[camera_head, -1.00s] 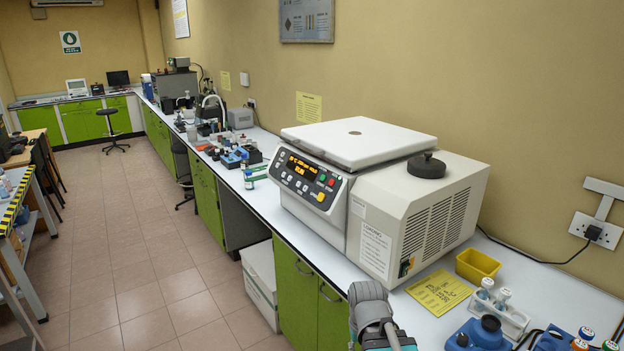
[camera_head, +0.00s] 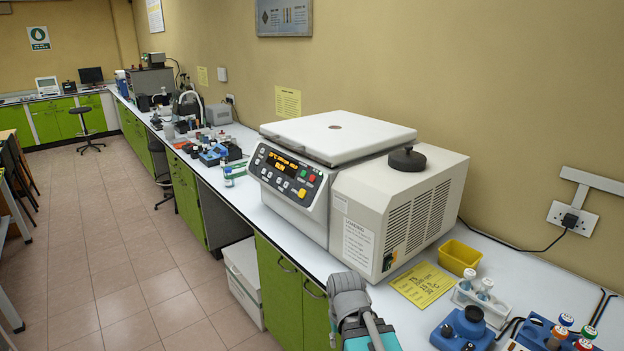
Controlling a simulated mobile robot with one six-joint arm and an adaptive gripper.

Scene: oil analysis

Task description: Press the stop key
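The orange display (camera_head: 283,163) is lit and appears to read "RUN". The centrifuge lid is down. Part of my arm shows at the bottom edge, in front of the bench and to the right below the panel. My gripper's fingers are not in view.
A black round knob (camera_head: 407,159) sits on the centrifuge's right housing. A yellow notice (camera_head: 422,284), a yellow tray (camera_head: 459,257), a tube rack (camera_head: 481,302) and a blue device (camera_head: 462,331) lie to its right. The floor (camera_head: 120,240) left of the bench is clear.

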